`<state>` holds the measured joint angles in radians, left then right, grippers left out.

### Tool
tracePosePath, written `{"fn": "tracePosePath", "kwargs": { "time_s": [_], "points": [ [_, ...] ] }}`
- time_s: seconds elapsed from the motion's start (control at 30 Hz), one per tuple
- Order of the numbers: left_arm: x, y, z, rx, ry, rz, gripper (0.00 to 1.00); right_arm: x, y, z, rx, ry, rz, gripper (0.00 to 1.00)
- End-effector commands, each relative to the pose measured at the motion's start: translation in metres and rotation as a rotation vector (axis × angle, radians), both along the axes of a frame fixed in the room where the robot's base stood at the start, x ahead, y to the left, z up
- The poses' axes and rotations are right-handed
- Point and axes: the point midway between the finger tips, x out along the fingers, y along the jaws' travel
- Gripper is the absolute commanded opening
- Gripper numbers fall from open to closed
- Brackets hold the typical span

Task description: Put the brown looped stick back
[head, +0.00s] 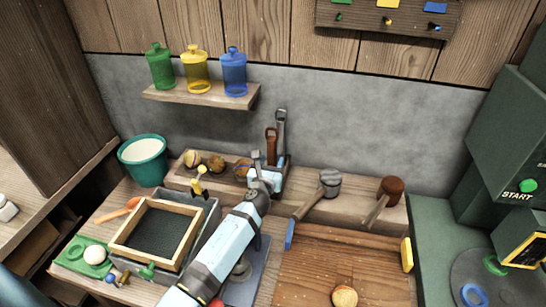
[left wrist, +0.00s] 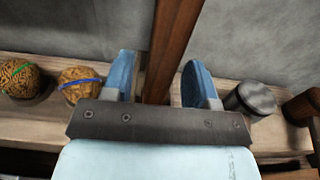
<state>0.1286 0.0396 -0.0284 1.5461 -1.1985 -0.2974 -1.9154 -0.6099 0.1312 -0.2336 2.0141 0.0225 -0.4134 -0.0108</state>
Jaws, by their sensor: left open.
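The brown looped stick (head: 271,143) stands upright at the back of the bench, its loop at the top, beside a grey looped stick (head: 281,128). Its lower end is hidden by my left gripper (head: 263,178). In the left wrist view the brown stick (left wrist: 172,40) runs up between the two blue fingertips of my left gripper (left wrist: 160,82). The fingers are apart, with a gap on the right side of the stick. I cannot tell whether the left finger touches it. My right gripper is not in view.
Patterned balls (head: 216,163) sit in the wooden rack left of the gripper. A grey-headed mallet (head: 329,184) and a brown mallet (head: 391,187) stand to the right. A framed sieve (head: 157,236) lies front left. A shelf (head: 201,96) with jars hangs above.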

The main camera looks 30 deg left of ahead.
Motion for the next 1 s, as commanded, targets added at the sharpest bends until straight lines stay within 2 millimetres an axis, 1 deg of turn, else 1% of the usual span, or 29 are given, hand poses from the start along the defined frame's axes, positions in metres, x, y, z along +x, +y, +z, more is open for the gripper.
{"fn": "tracePosePath", "kwargs": {
  "time_s": [0.03, 0.2, 0.3, 0.4, 0.5, 0.6, 1.0],
  "points": [
    [-0.013, -0.003, -0.001, 0.001, 0.001, -0.001, 0.53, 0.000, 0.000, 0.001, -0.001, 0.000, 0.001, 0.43],
    [-0.049, -0.013, -0.001, 0.000, 0.001, -0.001, 0.53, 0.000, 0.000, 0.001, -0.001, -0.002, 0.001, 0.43],
    [-0.066, -0.017, -0.001, 0.000, 0.001, 0.000, 0.53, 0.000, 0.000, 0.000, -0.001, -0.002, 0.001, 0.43],
    [-0.078, -0.020, -0.001, 0.001, 0.000, -0.001, 0.53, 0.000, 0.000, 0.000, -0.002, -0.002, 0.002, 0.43],
    [-0.085, -0.022, 0.000, 0.000, -0.001, -0.001, 0.53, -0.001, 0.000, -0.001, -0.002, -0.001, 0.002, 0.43],
    [-0.088, -0.023, 0.000, 0.000, -0.001, 0.000, 0.53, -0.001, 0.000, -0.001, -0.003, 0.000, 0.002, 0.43],
    [-0.087, -0.023, 0.000, 0.000, -0.001, 0.000, 0.53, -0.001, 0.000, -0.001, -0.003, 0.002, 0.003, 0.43]
  ]
}}
